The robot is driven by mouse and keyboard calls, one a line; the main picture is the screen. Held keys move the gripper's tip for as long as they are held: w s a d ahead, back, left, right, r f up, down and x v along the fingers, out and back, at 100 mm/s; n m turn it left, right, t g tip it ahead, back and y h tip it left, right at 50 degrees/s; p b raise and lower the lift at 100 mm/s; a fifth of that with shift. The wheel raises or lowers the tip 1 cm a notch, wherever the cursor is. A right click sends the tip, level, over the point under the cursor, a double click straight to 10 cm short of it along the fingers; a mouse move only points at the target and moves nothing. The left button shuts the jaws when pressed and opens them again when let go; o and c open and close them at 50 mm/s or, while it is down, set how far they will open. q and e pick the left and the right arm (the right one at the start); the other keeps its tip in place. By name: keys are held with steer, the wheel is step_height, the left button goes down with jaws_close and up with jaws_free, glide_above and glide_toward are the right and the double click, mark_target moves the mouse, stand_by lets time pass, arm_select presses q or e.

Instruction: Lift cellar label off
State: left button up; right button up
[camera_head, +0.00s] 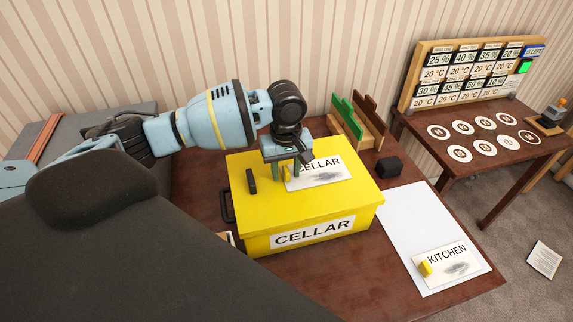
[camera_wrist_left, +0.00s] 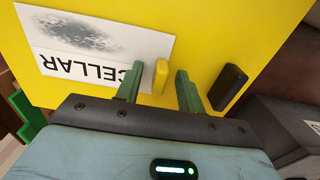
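The white CELLAR label (camera_head: 325,172) lies flat on the lid of the yellow box (camera_head: 353,198), with a grey smudge beside its word. In the left wrist view the label (camera_wrist_left: 90,50) has a small yellow tab (camera_wrist_left: 161,76) at its end. My left gripper (camera_head: 282,172) points down over that end of the label. Its fingers (camera_wrist_left: 159,80) are open, one on each side of the tab, with gaps visible. I cannot tell how far down the fingertips reach. The tab is hidden in the head view. My right gripper is not in view.
A black block (camera_head: 251,180) stands on the lid near the fingers. A second CELLAR label (camera_head: 313,232) is on the box front. Right of the box are a black cube (camera_head: 389,167), a white sheet (camera_head: 405,215) and a KITCHEN label (camera_head: 447,262). A wooden rack (camera_head: 358,125) stands behind.

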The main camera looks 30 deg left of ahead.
arm_select(q)
steer(key=shift+c, duration=0.5)
jaws_close()
steer(key=c, duration=0.7)
jaws_free()
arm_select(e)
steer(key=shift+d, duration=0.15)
arm_select(q)
steer(key=shift+r, duration=0.1)
jaws_close()
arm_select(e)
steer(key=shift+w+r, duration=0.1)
arm_select(q)
steer(key=shift+r+p, duration=0.65)
steer(key=shift+r, duration=0.15)
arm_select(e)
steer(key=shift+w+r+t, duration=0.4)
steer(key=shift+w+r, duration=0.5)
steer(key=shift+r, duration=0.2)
